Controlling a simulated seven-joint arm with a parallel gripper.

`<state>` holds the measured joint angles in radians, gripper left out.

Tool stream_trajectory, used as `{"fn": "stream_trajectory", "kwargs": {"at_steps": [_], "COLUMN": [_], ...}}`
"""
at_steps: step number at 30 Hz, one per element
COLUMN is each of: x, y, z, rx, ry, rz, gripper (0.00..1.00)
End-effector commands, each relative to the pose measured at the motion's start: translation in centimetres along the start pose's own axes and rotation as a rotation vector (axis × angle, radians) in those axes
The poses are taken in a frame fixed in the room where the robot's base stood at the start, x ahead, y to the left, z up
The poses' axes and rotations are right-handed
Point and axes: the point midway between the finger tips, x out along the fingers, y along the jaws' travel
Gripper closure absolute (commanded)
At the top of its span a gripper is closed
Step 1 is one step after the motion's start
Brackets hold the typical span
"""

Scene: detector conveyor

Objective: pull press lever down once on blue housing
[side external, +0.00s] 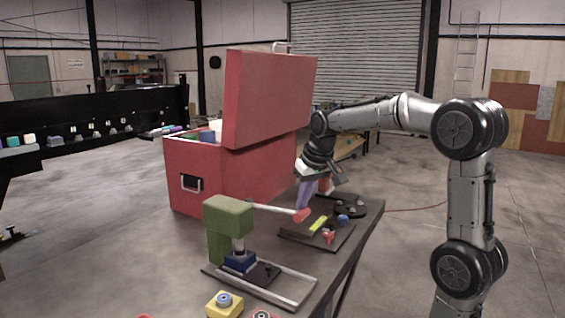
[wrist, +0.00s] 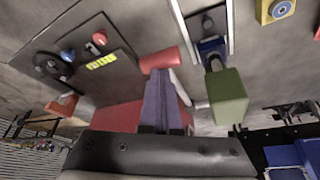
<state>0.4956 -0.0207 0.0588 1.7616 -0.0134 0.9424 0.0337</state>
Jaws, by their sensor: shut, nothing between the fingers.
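The green press (side external: 228,217) stands on a dark base plate at the front of the table. Its white lever (side external: 268,208) sticks out to the right, roughly level, and ends in a red handle (side external: 301,215). The blue housing (side external: 240,262) sits under the press ram and also shows in the wrist view (wrist: 211,46). My gripper (side external: 302,206) is shut and empty, with its purple fingers pointing down at the red handle. In the wrist view the fingertips (wrist: 158,72) overlap the edge of the red handle (wrist: 158,58); I cannot tell whether they touch it.
A dark panel (side external: 290,234) with a yellow display, a blue knob and a red knob lies right of the lever. A large red toolbox (side external: 235,180) with a raised lid stands behind. A yellow button box (side external: 222,304) is at the front edge. A conveyor (side external: 100,135) runs at far left.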

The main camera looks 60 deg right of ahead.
Motion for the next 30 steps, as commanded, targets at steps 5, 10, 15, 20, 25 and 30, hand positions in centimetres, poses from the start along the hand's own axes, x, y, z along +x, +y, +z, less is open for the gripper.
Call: {"fn": "stream_trajectory", "kwargs": {"at_steps": [5, 10, 15, 20, 25, 30], "x": [1.0, 1.5, 1.5, 1.5, 1.9, 2.6], "y": [0.0, 0.0, 0.0, 0.0, 0.0, 0.0], "z": [0.5, 0.8, 0.8, 0.8, 0.9, 1.2], "rx": [0.000, 0.000, 0.000, 0.000, 0.000, 0.000], "ry": [-0.008, -0.007, -0.006, -0.006, -0.007, -0.007], "rz": [-0.001, -0.001, -0.001, -0.001, -0.001, -0.001], "gripper": [1.00, 1.00, 1.00, 1.00, 1.00, 1.00]}}
